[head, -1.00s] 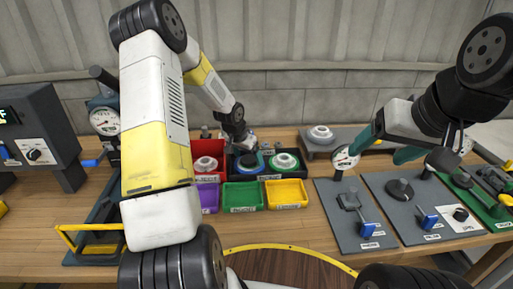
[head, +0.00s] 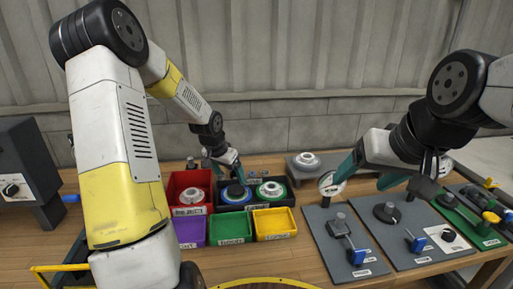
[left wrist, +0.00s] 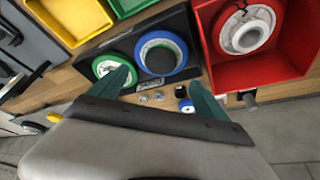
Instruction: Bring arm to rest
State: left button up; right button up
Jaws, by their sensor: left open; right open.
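My left gripper (head: 230,163) is open and empty above the back of a black tray (head: 289,200). The tray holds a blue ring part with a dark centre (head: 236,192) and a green-and-white ring part (head: 270,190). In the left wrist view, the open teal fingers (left wrist: 158,82) point towards the tray, with the blue ring part (left wrist: 176,72) beyond them and nothing between them. My right gripper (head: 369,176) is open and empty, with its fingers above the grey plates at the right. The right fingertips partly cover a round gauge.
A red bin (head: 174,192) with a white part stands left of the tray. Purple (head: 190,231), green (head: 230,227) and yellow (head: 274,223) bins stand in front. Grey plates with blue-handled levers (head: 345,245) lie at right. A grey block with a white round part (head: 307,162) stands behind.

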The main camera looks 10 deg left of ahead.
pick_arm(q)
jog(key=s+d+r+n+y, duration=0.1)
jog(key=s+d+r+n, duration=0.15)
jog(key=s+r, duration=1.2)
jog(key=s+d+r+t, duration=0.1)
jog(key=s+r, duration=0.2)
jog(key=s, duration=0.4)
jog(key=s+d+r+n+t+h, duration=0.1)
jog(key=s+d+r, duration=0.1)
jog(key=s+r, duration=0.2)
jog(key=s, duration=0.3)
jog(key=shift+s+d+h, duration=0.3)
jog(key=shift+r, duration=0.1)
